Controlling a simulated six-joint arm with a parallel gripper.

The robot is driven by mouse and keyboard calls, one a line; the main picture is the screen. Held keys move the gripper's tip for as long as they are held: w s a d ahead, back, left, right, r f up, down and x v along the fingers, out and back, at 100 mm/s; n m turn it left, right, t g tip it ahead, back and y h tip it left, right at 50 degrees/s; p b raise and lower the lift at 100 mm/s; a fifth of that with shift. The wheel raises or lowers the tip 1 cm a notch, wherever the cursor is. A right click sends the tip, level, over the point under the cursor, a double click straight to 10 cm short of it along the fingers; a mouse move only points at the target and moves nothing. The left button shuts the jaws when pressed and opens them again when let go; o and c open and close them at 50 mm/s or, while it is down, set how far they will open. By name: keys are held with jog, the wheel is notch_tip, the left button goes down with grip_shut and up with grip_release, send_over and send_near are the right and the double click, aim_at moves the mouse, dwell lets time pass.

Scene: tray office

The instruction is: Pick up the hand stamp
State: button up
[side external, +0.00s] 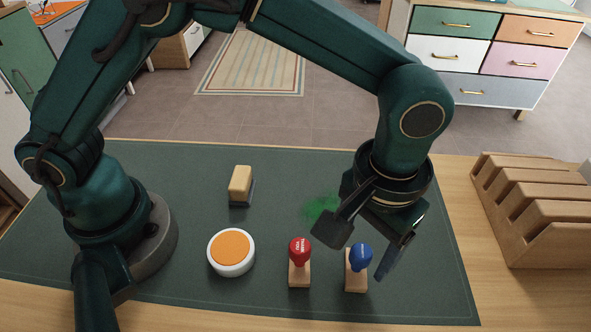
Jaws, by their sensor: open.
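Two hand stamps stand upright on the dark green mat (180,300). One hand stamp (299,264) has a red knob with small light lettering and a wooden base. The other hand stamp (356,270) has a blue knob and a wooden base, just to its right. My gripper (358,250) is open and points down, close to the blue stamp. One finger shows left of the blue knob and the other to its right. I cannot tell whether the knob lies between the fingers in depth. Nothing shows held in the gripper.
A round white pad with an orange top (231,252) lies left of the stamps. A wood-topped block with a dark base (241,186) stands behind it. A slotted wooden rack (535,212) stands at the right. A green smear (318,208) marks the mat.

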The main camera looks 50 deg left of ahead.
jog(key=shift+f, duration=0.9)
grip_shut()
jog(key=shift+r, duration=0.15)
jog(key=shift+r, duration=0.6)
notch_tip(320, 180, up, 3)
jog(key=shift+w+f, duration=0.1)
jog(key=shift+f, duration=0.05)
jog(key=w+a+r, duration=0.3)
jog(key=a+r, duration=0.4)
jog(key=a, duration=0.4)
jog(key=shift+w, duration=0.15)
jog(key=shift+a, duration=0.1)
